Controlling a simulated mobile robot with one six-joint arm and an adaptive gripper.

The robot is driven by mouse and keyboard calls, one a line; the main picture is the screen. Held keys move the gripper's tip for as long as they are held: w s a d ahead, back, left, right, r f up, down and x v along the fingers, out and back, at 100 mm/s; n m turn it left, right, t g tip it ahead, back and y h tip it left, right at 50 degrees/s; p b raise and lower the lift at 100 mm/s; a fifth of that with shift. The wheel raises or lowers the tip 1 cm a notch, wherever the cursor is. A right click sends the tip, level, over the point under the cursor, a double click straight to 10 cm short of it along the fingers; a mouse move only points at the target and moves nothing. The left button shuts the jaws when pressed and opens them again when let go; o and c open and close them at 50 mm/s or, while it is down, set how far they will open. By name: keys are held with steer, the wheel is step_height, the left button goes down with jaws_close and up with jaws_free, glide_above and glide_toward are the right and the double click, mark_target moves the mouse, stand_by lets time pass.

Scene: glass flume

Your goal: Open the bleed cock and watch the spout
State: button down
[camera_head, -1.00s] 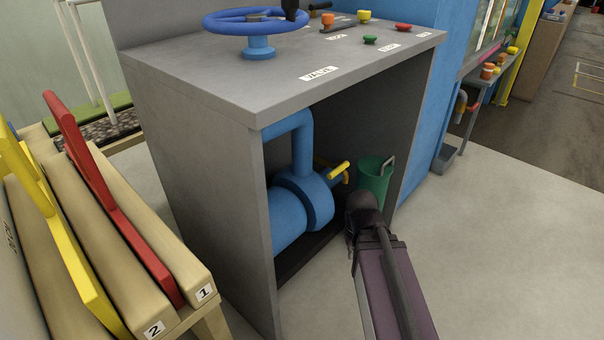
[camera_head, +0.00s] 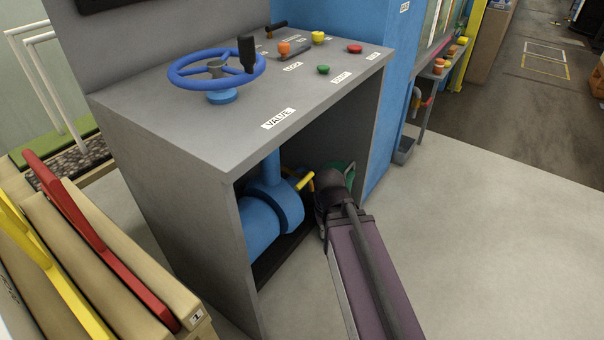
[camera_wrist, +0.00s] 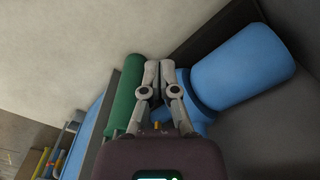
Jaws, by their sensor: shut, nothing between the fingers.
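The bleed cock's yellow lever (camera_head: 305,182) sticks out at a slant from the right side of the blue pump body (camera_head: 262,215) inside the grey cabinet. The spout is hidden behind my arm in the head view.
The cabinet top (camera_head: 215,130) overhangs the opening and carries a blue handwheel (camera_head: 217,70) and several coloured knobs. A slatted stack with red (camera_head: 100,240) and yellow bars stands at the left. The floor (camera_head: 480,250) at right is clear.

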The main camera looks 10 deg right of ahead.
steer(key=shift+r+p, duration=0.4)
steer(key=shift+r, duration=0.45)
